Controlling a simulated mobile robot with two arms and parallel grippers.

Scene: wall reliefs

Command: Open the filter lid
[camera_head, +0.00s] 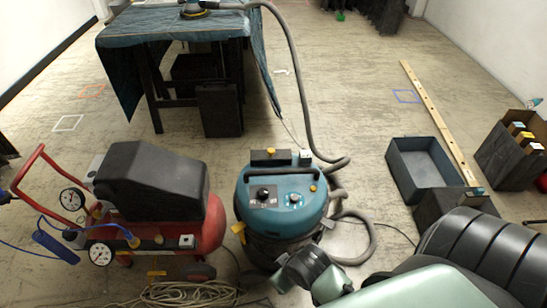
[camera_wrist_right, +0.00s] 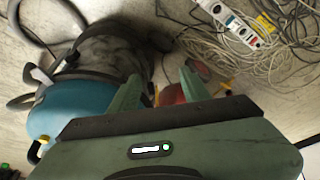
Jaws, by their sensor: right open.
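A teal and black vacuum (camera_head: 283,222) stands on the floor in the middle of the head view, with a handle and knobs on top. A dark block with a yellow piece (camera_head: 270,156) sits at the back of its top. I cannot tell which part is the filter lid; nothing on the vacuum looks raised. In the right wrist view the vacuum (camera_wrist_right: 85,100) lies on its side in the picture, at left. My right gripper (camera_wrist_right: 160,76) is open and empty, its two green fingers apart beside the vacuum's body. My left gripper is out of view.
A red compressor (camera_head: 150,205) stands close at left. A grey hose (camera_head: 300,90) runs from the vacuum to a covered table (camera_head: 170,22). Coiled cable (camera_head: 185,294) lies in front. A grey bin (camera_head: 422,165) and dark box (camera_head: 510,150) stand at right.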

